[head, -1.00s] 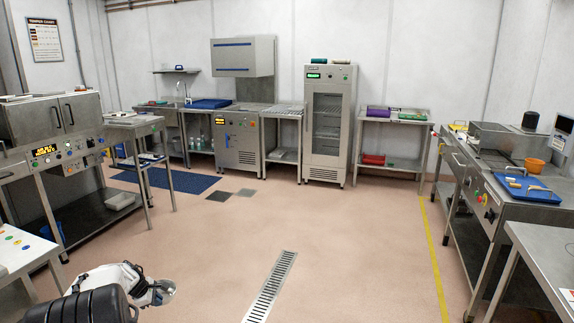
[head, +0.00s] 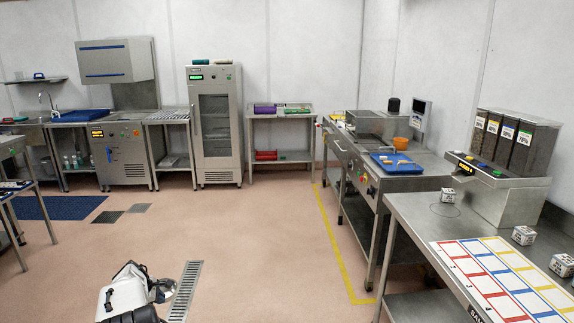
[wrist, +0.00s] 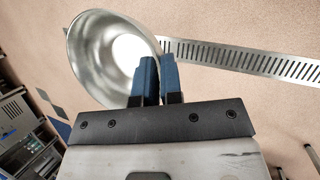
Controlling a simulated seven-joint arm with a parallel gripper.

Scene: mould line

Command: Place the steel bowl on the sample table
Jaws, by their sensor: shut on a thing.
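The steel bowl (wrist: 98,50) is held at its rim by my gripper (wrist: 160,75), with the blue fingers closed at the bowl's right side in the wrist view. In the head view the bowl (head: 167,289) shows small at the end of my arm, low over the floor and partly hidden by the arm. A steel table (head: 408,207) stands at the right, apart from the bowl. It carries a colour-edged grid sheet (head: 505,275) and a drawn circle. Its front label is cut off, so I cannot read whether it is the sample table.
A dispenser (head: 510,190) and several small white printed boxes (head: 523,235) stand on the right table. A workbench with a blue tray (head: 397,163) is behind it. The floor (head: 250,230) between is open, with a drain grate (head: 185,290) and yellow line (head: 345,250).

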